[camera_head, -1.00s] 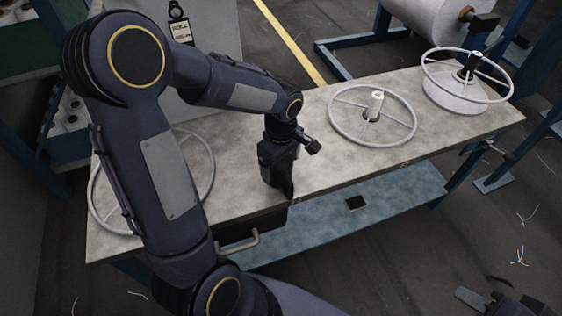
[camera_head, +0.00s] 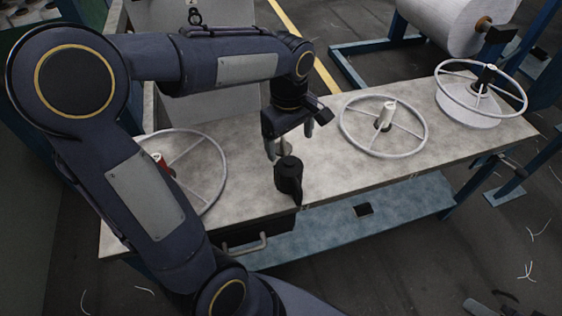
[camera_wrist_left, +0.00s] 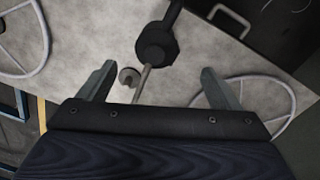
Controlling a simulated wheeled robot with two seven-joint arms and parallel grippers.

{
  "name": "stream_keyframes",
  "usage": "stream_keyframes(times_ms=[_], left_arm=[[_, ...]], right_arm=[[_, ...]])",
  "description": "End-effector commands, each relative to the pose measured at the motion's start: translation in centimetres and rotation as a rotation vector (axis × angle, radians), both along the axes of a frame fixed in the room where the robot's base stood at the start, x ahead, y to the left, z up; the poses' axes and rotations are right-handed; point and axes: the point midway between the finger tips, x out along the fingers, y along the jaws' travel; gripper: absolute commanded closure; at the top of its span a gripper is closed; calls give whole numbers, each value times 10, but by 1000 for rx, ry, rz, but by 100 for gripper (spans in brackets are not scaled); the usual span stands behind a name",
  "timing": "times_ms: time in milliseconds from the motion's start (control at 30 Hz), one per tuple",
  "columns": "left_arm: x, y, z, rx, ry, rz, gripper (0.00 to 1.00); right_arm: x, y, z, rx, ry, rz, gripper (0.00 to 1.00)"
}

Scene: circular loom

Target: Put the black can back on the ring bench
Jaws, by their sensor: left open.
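The black can (camera_head: 289,183) stands upright on the grey bench top (camera_head: 330,165), near its front edge. In the left wrist view the black can (camera_wrist_left: 156,42) lies ahead of the fingers, with a thin metal spout pointing back between them. My left gripper (camera_head: 291,142) is open and empty, just behind and above the can, apart from its body. Its two spread fingers (camera_wrist_left: 160,90) show in the wrist view. A grey part at the bottom right edge appears to be my right gripper (camera_head: 480,307), mostly cut off; its jaws cannot be made out.
A spoked ring (camera_head: 210,160) with a red-topped post is at the left, partly behind my arm. A small hooked metal piece (camera_wrist_left: 128,77) is near the spout. A drawer handle (camera_head: 246,246) juts out in front.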

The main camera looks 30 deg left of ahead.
Motion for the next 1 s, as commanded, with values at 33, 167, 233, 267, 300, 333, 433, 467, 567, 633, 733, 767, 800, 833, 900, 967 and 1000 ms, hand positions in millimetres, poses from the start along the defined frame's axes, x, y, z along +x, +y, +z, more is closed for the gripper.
stream_keyframes(times_ms=[33,167,233,267,300,333,433,467,567,633,733,767,800,833,900,967,1000], left_arm=[[-14,2,7,-22,-34,-62,15],[-61,-1,18,-82,-167,-329,15],[-86,-6,20,-97,-261,-489,15],[-96,-9,20,-97,-301,-556,15],[-108,-13,19,-93,-356,-639,15],[-116,-16,18,-87,-395,-696,15],[-138,-26,13,-53,-505,-859,15],[-142,-28,12,-40,-532,-897,15],[-151,-34,7,-9,-593,-988,15],[-154,-36,6,4,-613,-1019,15],[-155,-37,5,10,-620,-1034,15],[-155,-36,5,10,-620,-1035,15],[-155,-36,5,9,-619,-1034,15],[-155,-36,5,9,-619,-1034,15],[-155,-36,5,9,-619,-1034,15],[-155,-36,9,9,-619,-1034,15],[-155,-36,14,9,-618,-1035,15]], right_arm=[[0,0,0,0,0,0,64],[0,0,0,0,0,0,64],[0,0,0,0,0,0,64],[0,0,0,0,0,0,64],[0,0,0,0,0,0,64],[0,0,0,0,0,0,64],[0,0,0,0,0,0,64],[0,0,0,0,0,0,64],[0,0,0,0,0,0,64],[0,0,0,0,0,0,64],[0,0,0,0,0,0,64],[0,0,0,0,0,0,64],[0,0,0,0,0,0,64],[0,0,0,0,0,0,64],[0,0,0,0,0,0,64],[0,0,3,0,0,0,64],[0,0,8,0,0,0,64]])
